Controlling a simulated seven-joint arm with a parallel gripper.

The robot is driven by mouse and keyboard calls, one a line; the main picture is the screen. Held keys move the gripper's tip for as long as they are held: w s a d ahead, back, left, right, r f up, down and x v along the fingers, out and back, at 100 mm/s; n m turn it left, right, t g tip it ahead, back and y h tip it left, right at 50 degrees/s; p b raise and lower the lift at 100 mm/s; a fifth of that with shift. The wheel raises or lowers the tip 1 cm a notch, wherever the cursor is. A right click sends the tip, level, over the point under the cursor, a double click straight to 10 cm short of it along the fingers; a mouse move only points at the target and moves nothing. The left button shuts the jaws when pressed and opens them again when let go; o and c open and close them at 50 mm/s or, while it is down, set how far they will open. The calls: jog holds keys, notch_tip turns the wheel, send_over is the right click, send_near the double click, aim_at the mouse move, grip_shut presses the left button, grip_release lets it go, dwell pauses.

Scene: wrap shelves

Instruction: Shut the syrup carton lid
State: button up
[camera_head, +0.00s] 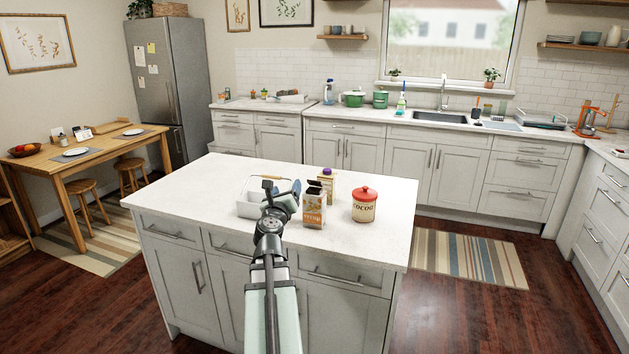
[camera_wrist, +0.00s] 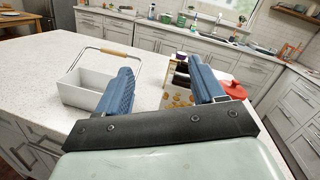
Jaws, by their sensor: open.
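In the wrist view, dark purple shapes (camera_wrist: 181,66) show above the patterned box (camera_wrist: 178,97), partly behind my right finger. My gripper (camera_head: 284,188) is open and empty, left of both cartons in the head view. Its blue fingers (camera_wrist: 160,78) point forward over the island.
A white basket (camera_head: 249,209) with a raised wood-grip handle stands left of my gripper. A red-lidded cocoa tin (camera_head: 364,206) stands right of the cartons. The island top (camera_head: 210,182) is clear at its left end and right edge.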

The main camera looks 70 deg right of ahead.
aim_at(313, 183)
jog(key=s+f+m+g, duration=0.2)
jog(key=s+m+g, duration=0.2)
jog(key=m, duration=0.3)
jog(key=shift+y, duration=0.3)
jog(key=d, duration=1.4)
jog(key=shift+w+d+r, duration=0.1)
jog(key=shift+d, duration=0.1)
jog(key=c, duration=0.8)
jog(key=shift+a+f+h, duration=0.15)
jog(key=shift+f+h, duration=0.05)
jog(key=shift+h, duration=0.4)
jog(key=shift+a+f+h, duration=0.15)
jog(key=shift+h, duration=0.45)
jog(key=shift+a+f+h, duration=0.2)
jog(key=shift+a+h, duration=0.05)
jog(key=shift+h, duration=0.65)
